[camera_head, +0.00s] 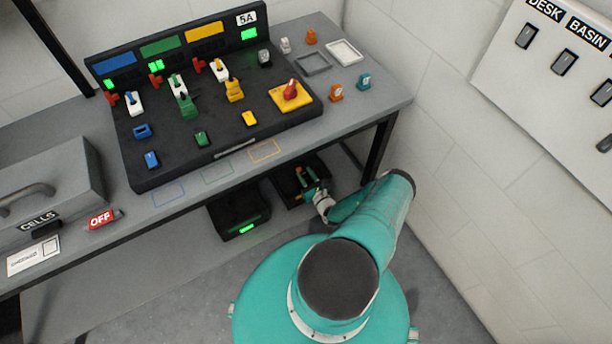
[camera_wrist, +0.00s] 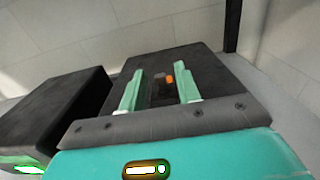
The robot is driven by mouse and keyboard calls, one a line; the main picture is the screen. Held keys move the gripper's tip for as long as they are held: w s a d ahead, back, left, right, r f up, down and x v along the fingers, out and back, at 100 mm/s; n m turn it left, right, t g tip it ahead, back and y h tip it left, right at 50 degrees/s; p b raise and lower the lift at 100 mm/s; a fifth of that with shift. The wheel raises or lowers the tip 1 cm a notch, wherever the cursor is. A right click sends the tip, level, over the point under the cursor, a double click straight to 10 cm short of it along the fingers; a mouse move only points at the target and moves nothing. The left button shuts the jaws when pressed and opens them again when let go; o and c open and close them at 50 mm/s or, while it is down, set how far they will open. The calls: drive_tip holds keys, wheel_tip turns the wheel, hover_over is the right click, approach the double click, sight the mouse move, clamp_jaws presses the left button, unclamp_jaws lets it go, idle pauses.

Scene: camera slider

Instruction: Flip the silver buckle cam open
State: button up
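I cannot single out the silver buckle cam for sure. A small dark grey piece (camera_wrist: 159,86) and an orange piece (camera_wrist: 169,78) show between my fingers in the wrist view, on or over a black box (camera_wrist: 205,75). My gripper (camera_wrist: 161,72) is open, with its two green fingers apart and nothing held between them. In the head view my gripper (camera_head: 308,176) is over the right black box (camera_head: 290,203) below the bench front. Contact with the box cannot be told.
A second black box with a green light (camera_head: 238,222) stands to the left. Above is the grey bench (camera_head: 400,97) with a black panel (camera_head: 218,137) of coloured switches and a thin silver bar (camera_head: 234,148) at its front. A bench leg (camera_head: 379,146) and wall are close right.

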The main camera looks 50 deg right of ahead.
clamp_jaws()
drive_tip(key=shift+w+d+r+g, duration=0.1)
drive_tip(key=shift+w+g, duration=0.05)
drive_tip(key=shift+g, duration=0.15)
drive_tip(key=g, duration=0.1)
drive_tip(key=w+g+y, duration=0.1)
drive_tip(key=g, duration=0.1)
drive_tip(key=shift+d+r+y, duration=0.1)
drive_tip(key=shift+r+y, duration=0.2)
drive_tip(key=shift+r, duration=0.05)
drive_tip(key=shift+w+d+r+g+y, duration=0.1)
drive_tip(key=shift+w+g+y, duration=0.1)
drive_tip(key=shift+g, duration=0.6)
drive_tip(key=shift+w+d+g+y, duration=0.1)
drive_tip(key=shift+w+g, duration=0.1)
drive_tip(key=shift+g, duration=0.6)
unclamp_jaws()
